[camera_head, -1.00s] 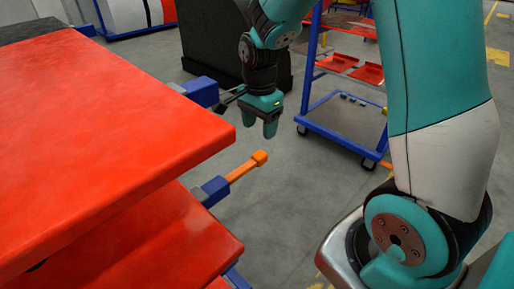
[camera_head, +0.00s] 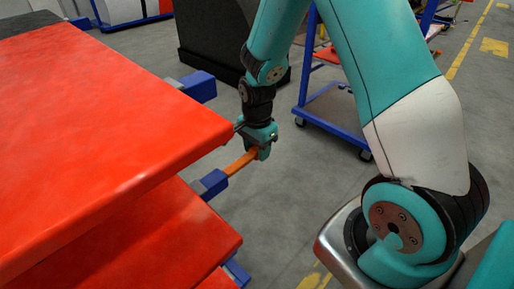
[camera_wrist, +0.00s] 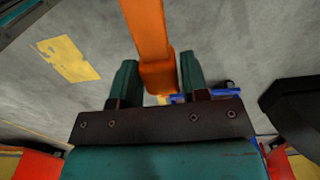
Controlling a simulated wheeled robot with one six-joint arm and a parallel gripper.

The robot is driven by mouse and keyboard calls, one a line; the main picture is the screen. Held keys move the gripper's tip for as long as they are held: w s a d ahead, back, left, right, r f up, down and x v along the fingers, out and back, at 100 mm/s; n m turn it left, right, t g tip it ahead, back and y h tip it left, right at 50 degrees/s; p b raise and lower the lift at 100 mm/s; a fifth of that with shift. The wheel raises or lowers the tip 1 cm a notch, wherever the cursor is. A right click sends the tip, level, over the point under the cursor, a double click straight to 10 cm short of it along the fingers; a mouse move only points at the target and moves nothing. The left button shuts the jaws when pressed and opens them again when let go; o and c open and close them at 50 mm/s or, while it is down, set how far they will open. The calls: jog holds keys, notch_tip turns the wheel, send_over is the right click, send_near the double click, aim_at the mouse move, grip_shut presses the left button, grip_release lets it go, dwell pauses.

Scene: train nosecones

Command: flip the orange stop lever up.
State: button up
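The orange stop lever (camera_head: 238,165) sticks out from a blue bracket (camera_head: 211,184) on the side of the red cart and slants up to the right. My gripper (camera_head: 258,151) points down over its free end, which is partly hidden by the fingers in the head view. In the wrist view, the lever (camera_wrist: 148,35) runs down from the top edge, with its thicker end between the two teal fingers (camera_wrist: 159,78). The fingers stand apart, one on each side, with a narrow gap showing at the right finger. I see no clear clamping.
The large red shelves (camera_head: 110,130) fill the left side, close to my gripper. Another blue block (camera_head: 198,86) juts from the upper shelf. A blue trolley (camera_head: 335,112) and a dark box (camera_head: 215,35) stand behind. The grey floor to the right of the lever is free.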

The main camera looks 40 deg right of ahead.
aim_at(250, 154)
grip_shut()
jog(key=shift+a+r+t+h+p, duration=0.15)
jog(key=shift+a+r+h+p, duration=0.05)
jog(key=shift+r+h, duration=0.55)
jog(key=shift+a+r+t+h+p, duration=0.15)
jog(key=shift+r+h+p, duration=0.05)
jog(key=shift+r+h, duration=0.55)
jog(key=shift+o, duration=2.1)
grip_release()
jog(key=v, duration=0.7)
jog(key=shift+r+b, duration=0.15)
jog(key=shift+b, duration=0.3)
